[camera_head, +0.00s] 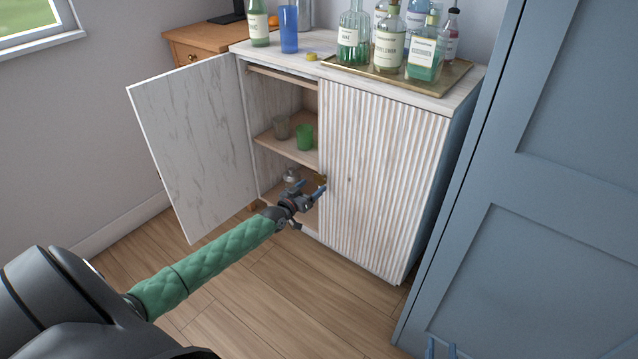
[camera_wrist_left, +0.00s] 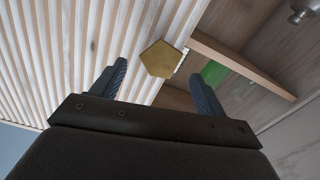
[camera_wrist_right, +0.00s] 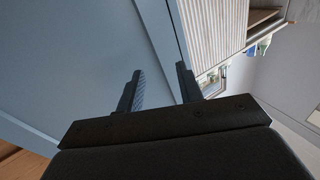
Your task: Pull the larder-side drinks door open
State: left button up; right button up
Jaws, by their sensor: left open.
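The drinks cabinet's larder-side door (camera_head: 380,170) is the right one, with a pale fluted front, and it is shut. Its brass, many-sided knob (camera_head: 320,180) sits at its left edge; it also shows in the left wrist view (camera_wrist_left: 161,59). My left gripper (camera_head: 311,190) is open at the knob. In the left wrist view the knob appears between the fingertips, nearer the left one, with gaps on both sides; contact is not visible. My right gripper (camera_wrist_right: 160,82) is open and empty, facing a blue larder panel (camera_wrist_right: 75,60).
The left cabinet door (camera_head: 195,140) stands wide open, showing shelves with glasses (camera_head: 305,137). Bottles on a brass tray (camera_head: 440,82) and a blue tumbler (camera_head: 289,30) stand on top. The blue larder (camera_head: 550,190) rises close on the right. Wooden floor (camera_head: 290,290) lies clear in front.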

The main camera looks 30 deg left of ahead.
aim_at(319, 181)
pick_arm(q)
jog(key=w, duration=0.5)
jog(key=shift+d+b, duration=0.25)
jog(key=shift+b, duration=0.15)
pick_arm(e)
notch_tip(319, 181, up, 10)
jog(key=t+y, duration=0.1)
jog(key=t, duration=0.2)
jog(key=shift+w+d, duration=0.15)
jog(key=shift+d, duration=0.1)
jog(key=shift+f, duration=0.1)
pick_arm(q)
jog(key=c, duration=1.3)
